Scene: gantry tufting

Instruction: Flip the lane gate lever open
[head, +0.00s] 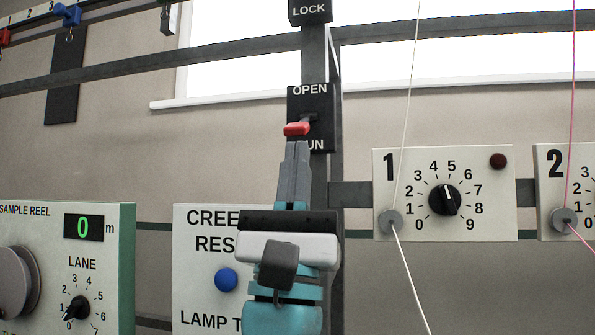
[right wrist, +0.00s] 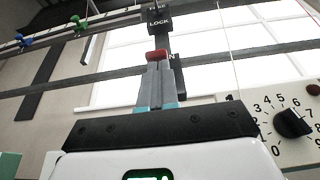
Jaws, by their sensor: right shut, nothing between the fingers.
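The lane gate lever (head: 297,129) has a red tip and a dark stem. It sticks out from a black plate (head: 299,95) on the upright post, marked OPEN above and, partly covered, what looks like RUN below. Its tip lies between the two words, nearer the lower one. My right gripper (head: 297,146) is shut and empty, pointing up, with its fingertips just under the red tip. In the right wrist view the red tip (right wrist: 157,56) shows right above the fingertips (right wrist: 157,67). I cannot tell whether they touch. My left gripper is not in view.
A LOCK block (head: 310,10) sits higher on the post. Dial panel 1 (head: 386,163) with a thread across it stands to the right, panel 2 (head: 545,160) beyond it. A lamp test panel (head: 190,262) and a sample reel panel (head: 122,262) stand lower left.

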